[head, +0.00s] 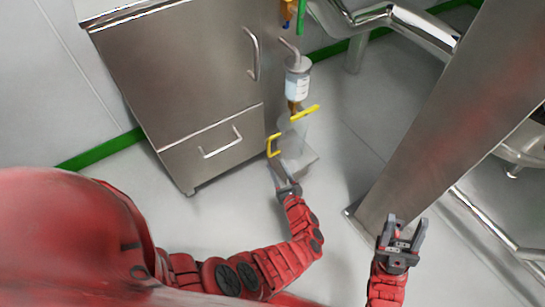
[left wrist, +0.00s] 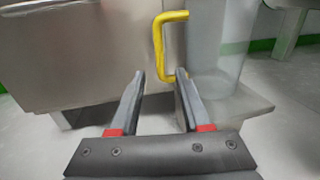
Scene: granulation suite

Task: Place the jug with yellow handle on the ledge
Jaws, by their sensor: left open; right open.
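The jug (head: 293,137) is a translucent container with a yellow handle (head: 273,146) on its left side. It stands upright on a low grey ledge (head: 303,161) beside the steel cabinet. My left gripper (head: 282,177) is open just in front of the handle. In the left wrist view the yellow handle (left wrist: 158,45) shows above and between the open fingers (left wrist: 158,85), with nothing held. The jug body (left wrist: 215,50) is to the right. My right gripper (head: 403,228) is open and empty, away to the right.
A steel cabinet (head: 190,70) with a door and drawer stands at the left. A labelled canister (head: 298,82) and a yellow lever (head: 305,113) are above the jug. A large steel column (head: 440,120) rises at the right.

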